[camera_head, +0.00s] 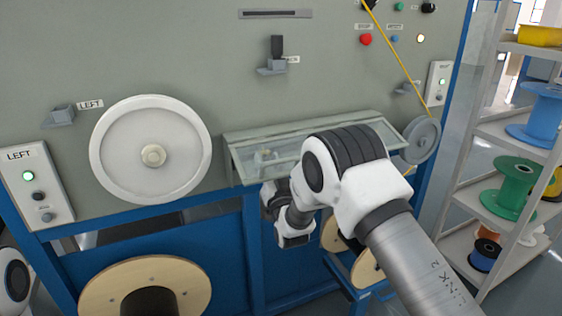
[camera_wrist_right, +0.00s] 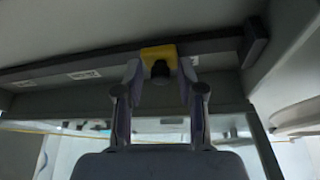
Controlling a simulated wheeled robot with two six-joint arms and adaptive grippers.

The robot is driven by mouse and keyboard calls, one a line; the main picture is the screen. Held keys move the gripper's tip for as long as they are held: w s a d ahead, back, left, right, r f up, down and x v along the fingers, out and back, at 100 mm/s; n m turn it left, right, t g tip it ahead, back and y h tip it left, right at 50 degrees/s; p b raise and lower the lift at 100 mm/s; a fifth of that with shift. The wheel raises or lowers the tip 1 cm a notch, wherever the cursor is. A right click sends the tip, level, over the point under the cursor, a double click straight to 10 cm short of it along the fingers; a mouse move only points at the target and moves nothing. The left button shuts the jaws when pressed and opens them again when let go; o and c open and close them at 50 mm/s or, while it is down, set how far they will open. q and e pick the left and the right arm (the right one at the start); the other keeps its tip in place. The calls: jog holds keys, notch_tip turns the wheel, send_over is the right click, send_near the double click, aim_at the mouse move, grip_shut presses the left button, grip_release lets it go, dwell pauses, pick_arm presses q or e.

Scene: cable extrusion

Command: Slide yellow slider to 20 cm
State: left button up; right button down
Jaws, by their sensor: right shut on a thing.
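The yellow slider (camera_wrist_right: 157,52) sits on a dark horizontal rail (camera_wrist_right: 90,62) in the right wrist view. My right gripper (camera_wrist_right: 160,75) has one finger on each side of the slider and is shut on its dark knob. In the head view, the right arm reaches under the tilted glass cover (camera_head: 240,160), and the slider is hidden there. The scale reading cannot be made out. My left gripper is not in view; only a piece of my left arm shows at the lower left edge.
A dark block (camera_wrist_right: 254,42) stands at the rail's right end, and small white labels (camera_wrist_right: 83,75) lie along it. A large white wheel (camera_head: 150,150) is left of the glass cover. A shelf of spools (camera_head: 514,190) stands on the right. A yellow cable (camera_head: 395,55) runs to a grey pulley (camera_head: 422,138).

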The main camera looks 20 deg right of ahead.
jog(key=shift+a+r, duration=0.1)
jog(key=shift+a, duration=0.6)
jog(key=c, duration=1.1)
grip_release()
jog(key=shift+o, duration=0.2)
jog(key=v, duration=1.2)
